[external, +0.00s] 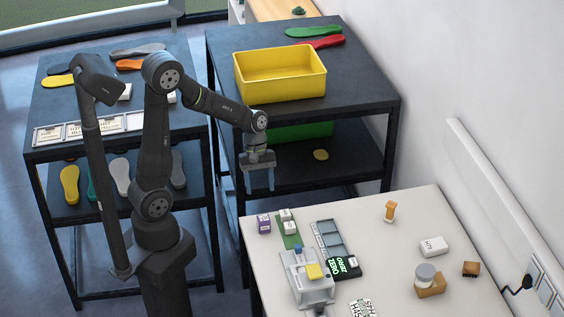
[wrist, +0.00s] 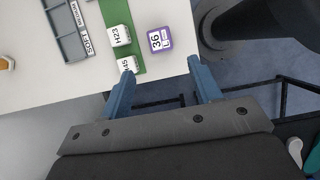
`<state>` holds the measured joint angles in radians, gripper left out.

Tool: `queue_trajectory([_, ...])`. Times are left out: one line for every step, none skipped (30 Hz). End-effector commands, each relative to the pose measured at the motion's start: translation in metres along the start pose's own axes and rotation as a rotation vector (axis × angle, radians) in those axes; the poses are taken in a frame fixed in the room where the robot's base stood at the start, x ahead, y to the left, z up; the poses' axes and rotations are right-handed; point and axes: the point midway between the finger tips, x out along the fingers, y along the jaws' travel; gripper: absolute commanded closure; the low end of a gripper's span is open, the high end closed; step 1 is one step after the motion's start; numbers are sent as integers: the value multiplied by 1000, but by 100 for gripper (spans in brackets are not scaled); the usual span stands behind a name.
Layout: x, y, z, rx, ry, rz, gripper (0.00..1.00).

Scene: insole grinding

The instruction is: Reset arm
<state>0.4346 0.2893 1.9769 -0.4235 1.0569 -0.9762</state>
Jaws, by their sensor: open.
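My gripper (external: 259,178) hangs pointing down in front of the dark shelf, off the back left edge of the white table (external: 380,240). Its two blue fingers are apart with nothing between them in the external view. In the wrist view my gripper (wrist: 163,75) is open, its fingers reaching over the table's edge. A purple block marked 36 (wrist: 160,40) lies beyond the fingertips, apart from them. A white block marked H23 (wrist: 119,36) stands on a green strip (wrist: 135,62), and another white block (wrist: 122,65) is partly hidden by the left finger.
A yellow bin (external: 280,75) and insoles (external: 314,31) stand on the dark shelf behind. A grey machine (external: 306,277), a grey tray (external: 328,240) and several small blocks are on the white table. A second dark rack (external: 60,105) with insoles is at the left.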

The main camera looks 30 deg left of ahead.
Motion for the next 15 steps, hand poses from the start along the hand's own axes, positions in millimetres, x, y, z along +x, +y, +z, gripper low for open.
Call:
queue_trajectory([1, 0, 0, 0, 0, -1, 42])
queue_trajectory([2, 0, 0, 0, -1, -1, 42])
queue_trajectory([4, 0, 0, 1, -1, -2, 42])
queue_trajectory([6, 0, 0, 1, -1, -2, 42])
queue_trajectory([9, 0, 0, 1, -2, -2, 42])
queue_trajectory([14, 0, 0, 1, -2, -3, 42])
queue_trajectory([18, 0, 1, 0, -3, -4, 42])
queue_trajectory([23, -1, 0, 0, -3, -4, 42])
queue_trajectory([30, -1, 0, 0, -3, -5, 42])
queue_trajectory([36, -1, 0, -1, -2, -6, 42])
queue_trajectory([41, -1, 0, 0, -3, -6, 42])
queue_trajectory([49, -1, 1, 0, -3, -5, 42])
queue_trajectory([55, -1, 1, 0, -3, -7, 42])
queue_trajectory([60, -1, 0, 0, -3, -5, 42])
queue_trajectory([67, -1, 0, 0, -3, -6, 42])
